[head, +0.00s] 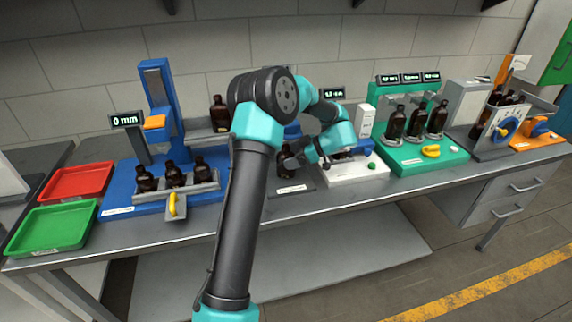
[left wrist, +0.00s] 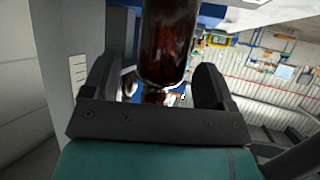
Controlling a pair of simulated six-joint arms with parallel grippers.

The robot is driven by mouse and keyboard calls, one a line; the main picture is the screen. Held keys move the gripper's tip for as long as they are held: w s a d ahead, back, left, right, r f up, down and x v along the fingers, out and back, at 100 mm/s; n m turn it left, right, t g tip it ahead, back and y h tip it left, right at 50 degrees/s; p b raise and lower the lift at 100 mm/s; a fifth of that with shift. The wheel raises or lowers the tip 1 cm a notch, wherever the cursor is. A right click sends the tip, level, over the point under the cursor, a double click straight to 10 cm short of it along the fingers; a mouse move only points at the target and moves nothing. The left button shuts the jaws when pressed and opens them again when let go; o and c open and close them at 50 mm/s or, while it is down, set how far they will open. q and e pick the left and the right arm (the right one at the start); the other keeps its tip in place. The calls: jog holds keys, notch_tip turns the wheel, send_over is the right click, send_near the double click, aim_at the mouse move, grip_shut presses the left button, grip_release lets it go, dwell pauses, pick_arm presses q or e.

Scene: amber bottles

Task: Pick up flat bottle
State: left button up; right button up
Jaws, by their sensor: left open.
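A dark amber bottle (head: 284,172) stands at the middle of the bench, partly hidden by my left gripper (head: 292,157). My left gripper comes at it from the right, with its arm bent over the bench. In the left wrist view an amber bottle (left wrist: 167,42) is between the two fingers of the left gripper (left wrist: 165,72). Whether this bottle is flat in shape is not clear. My right gripper is not in view.
A blue station (head: 118,206) with several amber bottles stands at left, beside red (head: 77,182) and green (head: 52,228) trays. A white device (head: 350,171) is right of the gripper. A green station (head: 405,158) with bottles is farther right. The bench front edge is mostly clear.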

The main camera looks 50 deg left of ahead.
pick_arm(q)
jog(key=shift+x, duration=1.2)
jog(key=shift+c, duration=0.4)
jog(key=c, duration=1.1)
jog(key=shift+r, duration=0.1)
jog(key=shift+r, duration=0.5)
jog(key=shift+s+d+r, duration=0.15)
jog(key=shift+d+r, duration=0.05)
jog(key=shift+d, duration=0.05)
jog(key=s+d, duration=0.2)
jog(key=d, duration=0.3)
jog(key=s+d, duration=0.3)
jog(key=d, duration=0.2)
jog(key=s+d, duration=0.3)
jog(key=d, duration=0.2)
jog(key=shift+s+d, duration=0.15)
jog(key=shift+d, duration=0.05)
